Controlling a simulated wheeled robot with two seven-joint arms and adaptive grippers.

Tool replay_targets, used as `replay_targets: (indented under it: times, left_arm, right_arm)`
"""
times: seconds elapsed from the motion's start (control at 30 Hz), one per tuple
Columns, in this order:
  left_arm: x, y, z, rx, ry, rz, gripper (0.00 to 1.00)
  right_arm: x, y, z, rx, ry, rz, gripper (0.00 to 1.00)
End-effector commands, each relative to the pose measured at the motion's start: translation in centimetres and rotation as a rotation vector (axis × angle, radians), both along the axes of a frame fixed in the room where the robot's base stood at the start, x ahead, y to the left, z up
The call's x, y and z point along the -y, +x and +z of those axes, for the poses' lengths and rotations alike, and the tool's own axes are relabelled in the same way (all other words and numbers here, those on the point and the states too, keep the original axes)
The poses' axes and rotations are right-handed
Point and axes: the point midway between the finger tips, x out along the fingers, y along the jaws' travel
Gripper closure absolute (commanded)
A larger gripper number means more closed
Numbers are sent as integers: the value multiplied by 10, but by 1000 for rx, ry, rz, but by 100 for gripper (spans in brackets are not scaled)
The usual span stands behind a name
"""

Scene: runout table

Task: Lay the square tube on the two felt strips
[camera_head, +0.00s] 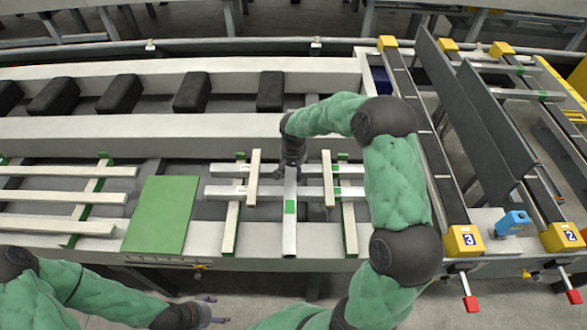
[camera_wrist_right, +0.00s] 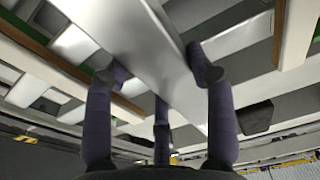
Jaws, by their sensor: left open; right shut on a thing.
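The square tube (camera_head: 290,235), silver-grey with a green label, is held by my right gripper (camera_head: 291,172) near its far end. It points toward the table's front edge, crossing above the lying tubes; its height above them is hard to judge. In the right wrist view the tube (camera_wrist_right: 140,45) fills the middle, between the purple fingers (camera_wrist_right: 160,80). Two cream strips with green felt showing, left (camera_head: 232,220) and right (camera_head: 349,225), run front to back on either side of the tube. My left gripper (camera_head: 208,311) is open and empty, low in front of the table.
Silver tubes (camera_head: 222,192) lie crosswise on the strips, with two short cream battens (camera_head: 254,180) (camera_head: 328,180) on top. A green panel (camera_head: 162,215) and more tubes (camera_head: 60,198) are left. Dark plates (camera_head: 495,120) and yellow-ended rails stand right.

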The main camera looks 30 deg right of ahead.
Motion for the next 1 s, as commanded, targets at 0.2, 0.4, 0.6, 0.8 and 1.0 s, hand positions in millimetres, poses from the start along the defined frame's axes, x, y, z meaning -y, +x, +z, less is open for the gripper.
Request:
replay_targets:
  times: [0.2,0.4,0.6,0.8,1.0]
  left_arm:
    - [0,0,-3,0,0,0,30]
    - [0,0,-6,0,0,0,30]
    - [0,0,-7,0,0,0,30]
    - [0,0,-7,0,0,0,30]
    - [0,0,-7,0,0,0,30]
  right_arm:
    - [1,1,-2,4,-1,-1,100]
    - [1,1,-5,4,-1,-1,100]
    - [1,1,-6,4,-1,-1,100]
    - [1,1,-6,4,-1,-1,36]
    - [0,1,-7,2,0,0,17]
